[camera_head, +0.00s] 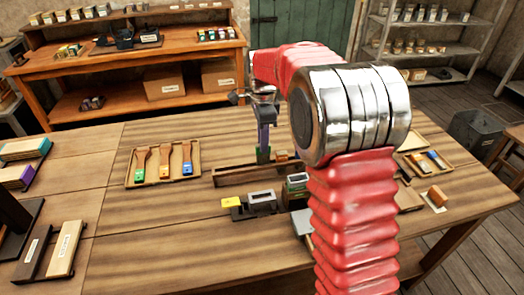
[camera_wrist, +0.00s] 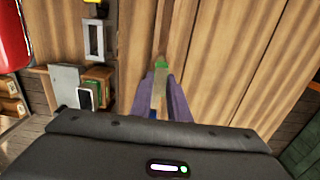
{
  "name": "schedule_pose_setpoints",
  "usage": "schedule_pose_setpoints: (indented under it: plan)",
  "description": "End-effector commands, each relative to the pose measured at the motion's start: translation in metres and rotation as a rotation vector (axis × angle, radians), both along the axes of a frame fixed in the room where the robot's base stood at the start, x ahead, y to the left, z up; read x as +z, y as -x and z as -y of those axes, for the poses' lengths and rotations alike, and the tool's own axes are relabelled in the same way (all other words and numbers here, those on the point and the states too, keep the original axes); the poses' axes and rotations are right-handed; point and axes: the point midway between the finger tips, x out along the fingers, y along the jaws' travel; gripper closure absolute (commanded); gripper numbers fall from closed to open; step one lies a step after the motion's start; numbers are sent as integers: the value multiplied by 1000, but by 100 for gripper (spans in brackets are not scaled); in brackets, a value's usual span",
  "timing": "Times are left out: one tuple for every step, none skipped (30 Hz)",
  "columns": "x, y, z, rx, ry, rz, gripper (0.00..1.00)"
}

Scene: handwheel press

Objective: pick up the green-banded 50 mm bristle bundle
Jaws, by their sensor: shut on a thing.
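My gripper (camera_wrist: 161,82) is shut on a slim pale-tan bundle (camera_wrist: 158,92) with a green end (camera_wrist: 161,64), gripped between its purple fingers in the wrist view. In the head view my gripper (camera_head: 263,148) points down at the narrow wooden trough (camera_head: 228,178) on the bench. The bundle is hard to make out there. Whether it touches the trough or hangs clear of it, I cannot tell.
A tray (camera_head: 133,183) with green, orange and blue brushes lies to the left. A yellow block (camera_head: 231,202) and a grey rectangular frame (camera_head: 262,201) stand in front of the trough. My red arm hides part of the bench's right side.

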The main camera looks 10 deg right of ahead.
Motion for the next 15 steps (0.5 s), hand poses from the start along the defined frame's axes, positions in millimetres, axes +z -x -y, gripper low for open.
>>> schedule_pose_setpoints:
  plan:
    - [10,-1,0,0,0,4,100]
    - [16,-1,0,0,0,3,100]
    - [23,-1,0,0,0,4,100]
    - [27,0,0,0,0,2,100]
    - [32,0,0,0,0,2,100]
    - [38,-1,0,0,0,3,100]
    - [41,0,0,0,0,2,100]
    - [44,0,0,0,0,1,100]
    - [48,0,0,0,0,2,100]
    - [50,0,0,0,0,2,100]
    - [52,0,0,0,0,1,100]
    - [53,0,0,0,0,0,100]
    - [54,0,0,0,0,0,100]
    - [54,0,0,0,0,0,100]
    - [54,0,0,0,0,-1,100]
